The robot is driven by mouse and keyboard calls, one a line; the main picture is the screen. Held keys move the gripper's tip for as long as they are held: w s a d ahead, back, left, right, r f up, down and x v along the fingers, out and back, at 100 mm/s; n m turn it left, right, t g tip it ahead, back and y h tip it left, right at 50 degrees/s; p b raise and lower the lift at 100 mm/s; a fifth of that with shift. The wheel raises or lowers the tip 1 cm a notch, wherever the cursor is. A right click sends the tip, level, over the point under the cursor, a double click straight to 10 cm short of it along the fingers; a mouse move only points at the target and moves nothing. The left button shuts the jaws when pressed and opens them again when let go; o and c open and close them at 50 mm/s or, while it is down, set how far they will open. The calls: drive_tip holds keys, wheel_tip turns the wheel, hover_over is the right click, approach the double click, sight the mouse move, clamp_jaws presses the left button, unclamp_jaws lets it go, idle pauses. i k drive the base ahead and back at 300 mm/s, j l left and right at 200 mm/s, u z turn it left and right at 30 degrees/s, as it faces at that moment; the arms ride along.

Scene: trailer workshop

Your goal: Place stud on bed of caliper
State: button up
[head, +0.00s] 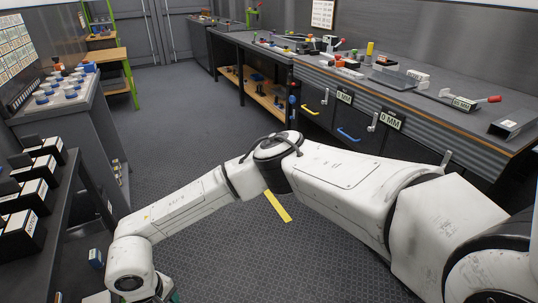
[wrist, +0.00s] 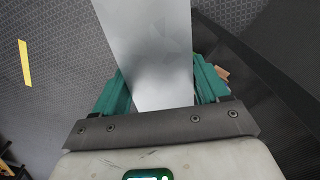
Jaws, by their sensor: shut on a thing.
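My gripper (wrist: 162,84) has green fingers, and they are shut on a long, flat, grey metal piece, which looks like the stud (wrist: 148,38). It runs from between the fingers up past the top edge of the wrist view. In the head view my arm reaches to the lower left, and only a bit of green shows at the bottom edge; the stud is hidden there. A low device with a red handle and a white label (head: 460,102) lies on the right workbench and may be the caliper; I cannot tell for sure.
The long dark workbench (head: 430,122) on the right carries several tools and a grey metal channel (head: 513,124). Black boxes with white labels (head: 28,208) stand on a left shelf. A left table (head: 88,97) holds blue-and-white round parts. The floor between is clear, with a yellow strip (head: 278,207).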

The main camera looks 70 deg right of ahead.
sight(433, 92)
drive_tip(key=i+z, duration=0.15)
drive_tip(key=z, duration=0.25)
drive_tip(key=i+z, duration=0.1)
drive_tip(key=z, duration=0.35)
drive_tip(key=i+j+z, duration=0.1)
drive_tip(key=z, duration=0.3)
drive_tip(key=i+j+z, duration=0.1)
drive_tip(key=z, duration=0.3)
drive_tip(key=j, duration=0.1)
